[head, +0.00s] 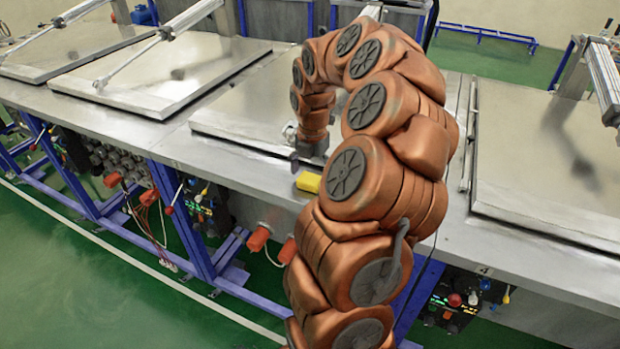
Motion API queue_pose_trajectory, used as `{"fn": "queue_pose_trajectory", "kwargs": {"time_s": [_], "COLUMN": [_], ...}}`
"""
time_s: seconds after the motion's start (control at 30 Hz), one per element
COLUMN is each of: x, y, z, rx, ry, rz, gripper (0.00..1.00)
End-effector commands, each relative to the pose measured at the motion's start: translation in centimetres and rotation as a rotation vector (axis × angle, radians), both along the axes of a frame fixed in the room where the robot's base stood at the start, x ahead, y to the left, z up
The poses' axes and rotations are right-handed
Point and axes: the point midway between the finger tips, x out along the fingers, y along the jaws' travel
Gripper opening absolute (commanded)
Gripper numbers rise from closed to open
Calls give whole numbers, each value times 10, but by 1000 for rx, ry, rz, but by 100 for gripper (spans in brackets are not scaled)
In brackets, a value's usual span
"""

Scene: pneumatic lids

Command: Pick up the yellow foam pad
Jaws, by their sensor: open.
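The yellow foam pad (308,182) is a small yellow block on the front rim of the metal bench (250,172), left of my orange arm. Its right side is close to the arm in the picture, and the arm may hide part of it. My gripper (296,158) points down from the arm's far end, just above and behind the pad in the picture. It is small and dark, and its fingers are hard to make out. It is open, with nothing seen in it. I cannot tell its height above the bench.
Flat metal lids lie on the bench: one behind my gripper (232,118), one at left (165,75) and one at right (550,150). Pneumatic cylinders (190,18) rise over some lids. Blue frame legs and hoses are below. Green floor is free at front left.

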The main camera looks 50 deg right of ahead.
Motion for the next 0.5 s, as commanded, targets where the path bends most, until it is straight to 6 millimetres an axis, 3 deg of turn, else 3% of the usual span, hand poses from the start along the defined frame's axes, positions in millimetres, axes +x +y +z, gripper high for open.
{"fn": "queue_pose_trajectory", "kwargs": {"time_s": [0.3,0.5], "x": [1,1], "y": [-1,0], "z": [-8,-8], "rx": [-2,-1], "ry": [-5,-4], "rz": [-1,-1], "gripper": [92,72]}}
